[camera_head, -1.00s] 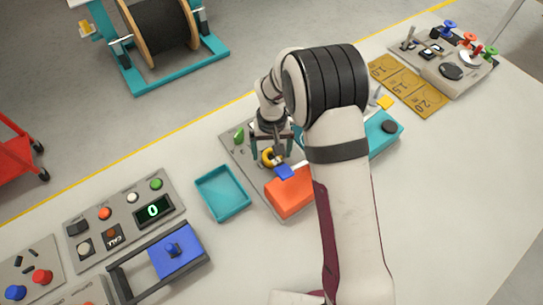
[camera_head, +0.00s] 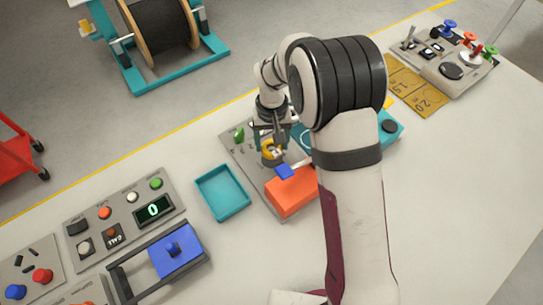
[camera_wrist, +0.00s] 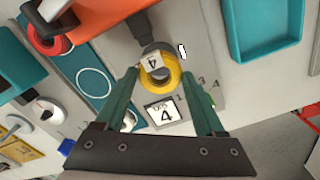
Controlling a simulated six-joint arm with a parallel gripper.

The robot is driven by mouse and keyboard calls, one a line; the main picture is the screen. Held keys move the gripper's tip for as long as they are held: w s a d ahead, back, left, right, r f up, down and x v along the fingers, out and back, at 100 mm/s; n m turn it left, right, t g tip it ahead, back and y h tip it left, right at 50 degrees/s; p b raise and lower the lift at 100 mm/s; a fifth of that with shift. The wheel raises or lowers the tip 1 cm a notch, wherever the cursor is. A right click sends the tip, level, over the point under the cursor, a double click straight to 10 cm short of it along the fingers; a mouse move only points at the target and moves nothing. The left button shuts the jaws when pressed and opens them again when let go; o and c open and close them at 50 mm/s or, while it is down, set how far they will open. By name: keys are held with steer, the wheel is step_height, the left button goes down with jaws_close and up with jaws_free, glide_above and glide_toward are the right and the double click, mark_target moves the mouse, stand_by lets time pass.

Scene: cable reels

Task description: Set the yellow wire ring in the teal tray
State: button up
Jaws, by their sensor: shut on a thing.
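The yellow wire ring (camera_wrist: 160,76) carries a white tag marked 4 and sits between the fingertips of my gripper (camera_wrist: 160,78) in the wrist view. My gripper is shut on it. In the head view the ring (camera_head: 268,150) hangs under my gripper (camera_head: 272,152), over the grey panel; its exact height cannot be told. The teal tray (camera_head: 222,207) lies on the table, left and nearer, and looks empty. It also shows in the wrist view (camera_wrist: 263,52) at upper right.
An orange block (camera_head: 291,193) with a blue part (camera_head: 284,171) sits just nearer than my gripper. A green piece (camera_head: 239,135) stands on the grey panel (camera_wrist: 204,40). A button panel with a display (camera_head: 152,210) and a blue slider box (camera_head: 178,252) lie left of the tray.

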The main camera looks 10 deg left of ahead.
step_height(320, 180, up, 4)
steer(key=shift+f, duration=0.25)
steer(key=shift+s+a, duration=0.1)
steer(key=s+a+f+n, duration=0.1)
steer(key=s+a+n, duration=0.1)
steer(key=s+a, duration=0.1)
steer(key=s+a+f+n, duration=0.1)
steer(key=s+a+n, duration=0.1)
steer(key=s+a, duration=0.2)
steer(key=s+a+f+n, duration=0.2)
steer(key=s+a, duration=0.1)
steer(key=s, duration=0.2)
steer(key=shift+a, duration=0.3)
steer(key=shift+f, duration=0.3)
steer(key=shift+f, duration=0.1)
